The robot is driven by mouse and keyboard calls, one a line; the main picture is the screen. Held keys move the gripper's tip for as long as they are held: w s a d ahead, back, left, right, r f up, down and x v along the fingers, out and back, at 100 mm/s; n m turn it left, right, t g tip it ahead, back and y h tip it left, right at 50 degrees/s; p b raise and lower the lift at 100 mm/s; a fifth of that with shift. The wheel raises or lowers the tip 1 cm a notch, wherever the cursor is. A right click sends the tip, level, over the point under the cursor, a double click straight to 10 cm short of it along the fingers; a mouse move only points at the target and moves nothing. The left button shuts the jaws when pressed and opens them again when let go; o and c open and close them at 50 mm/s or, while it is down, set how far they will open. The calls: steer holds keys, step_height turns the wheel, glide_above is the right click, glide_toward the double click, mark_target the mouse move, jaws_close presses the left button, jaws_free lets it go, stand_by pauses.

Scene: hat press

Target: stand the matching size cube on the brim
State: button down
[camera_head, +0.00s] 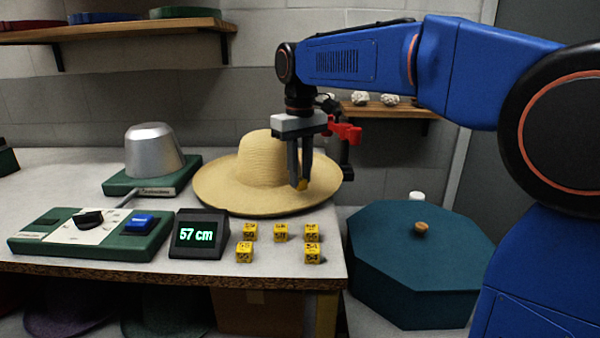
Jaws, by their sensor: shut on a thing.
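A straw hat (264,160) with a wide brim (225,195) sits on the workbench. My gripper (299,186) is over the right front part of the brim, fingers pointing down. It is shut on a small yellow cube (302,184), mostly hidden between the fingertips; its number cannot be read, and I cannot tell whether it touches the brim. Several other yellow cubes with dark numbers stand in front of the hat, including one at the front left (244,252) and one at the front right (312,253). A display (198,234) reads "57 cm".
A metal hat block (153,150) on a green base stands left of the hat. A green control panel (92,234) with a knob and blue button is at the front left. A teal octagonal box (415,262) stands right of the bench. Shelves are on the wall.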

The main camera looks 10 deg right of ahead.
steer(key=shift+f, duration=0.85)
stand_by(0.3)
steer(key=c, duration=1.5)
jaws_free()
steer(key=shift+o, duration=0.2)
steer(key=shift+r, duration=0.1)
